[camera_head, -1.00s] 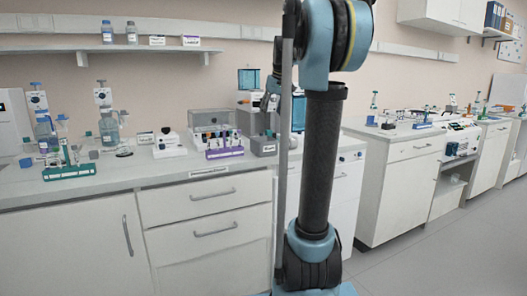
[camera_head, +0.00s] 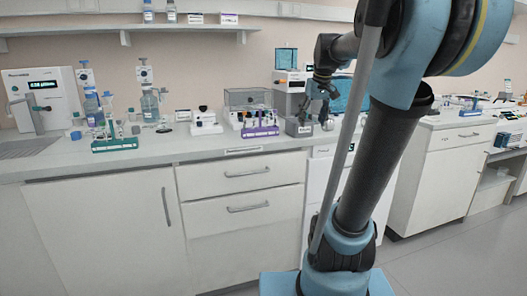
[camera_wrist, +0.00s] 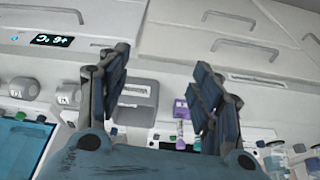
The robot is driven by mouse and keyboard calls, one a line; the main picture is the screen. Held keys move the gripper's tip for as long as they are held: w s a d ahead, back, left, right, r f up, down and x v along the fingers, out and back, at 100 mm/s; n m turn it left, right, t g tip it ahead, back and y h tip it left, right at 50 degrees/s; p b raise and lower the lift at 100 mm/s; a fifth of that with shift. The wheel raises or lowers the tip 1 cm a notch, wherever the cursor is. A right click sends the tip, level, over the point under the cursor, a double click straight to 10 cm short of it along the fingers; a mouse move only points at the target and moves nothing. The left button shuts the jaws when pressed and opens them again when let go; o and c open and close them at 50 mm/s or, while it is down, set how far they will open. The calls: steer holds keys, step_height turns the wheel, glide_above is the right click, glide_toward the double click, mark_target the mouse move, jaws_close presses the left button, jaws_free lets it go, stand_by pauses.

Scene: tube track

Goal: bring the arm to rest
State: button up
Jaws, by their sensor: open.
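My arm leans across the right half of the head view. My gripper (camera_head: 322,116) shows small there, pointing down over the bench beside a grey labelled box (camera_head: 299,127), partly hidden by my arm. In the wrist view my gripper (camera_wrist: 160,72) has its two dark fingers spread wide, with nothing between them. The grey labelled box (camera_wrist: 136,92) and a purple tube rack (camera_wrist: 181,112) show beyond the fingers. I cannot tell exactly how far the gripper is above the bench. The purple rack (camera_head: 260,131) stands left of the gripper in the head view.
The bench (camera_head: 190,150) also carries a green tube rack (camera_head: 115,145), bottles (camera_head: 150,105), a white device (camera_head: 205,122) and a machine with a display (camera_head: 43,97). A wall shelf (camera_head: 90,29) runs above. Another bench (camera_head: 445,142) stands right. The floor in front is clear.

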steer(key=s+f+m+g+h, duration=0.1)
steer(key=s+f+m, duration=0.1)
steer(key=s+f, duration=2.3)
steer(key=shift+s+f, duration=0.15)
steer(key=shift+f, duration=0.45)
steer(key=shift+w+f, duration=0.2)
steer(key=shift+w, duration=0.3)
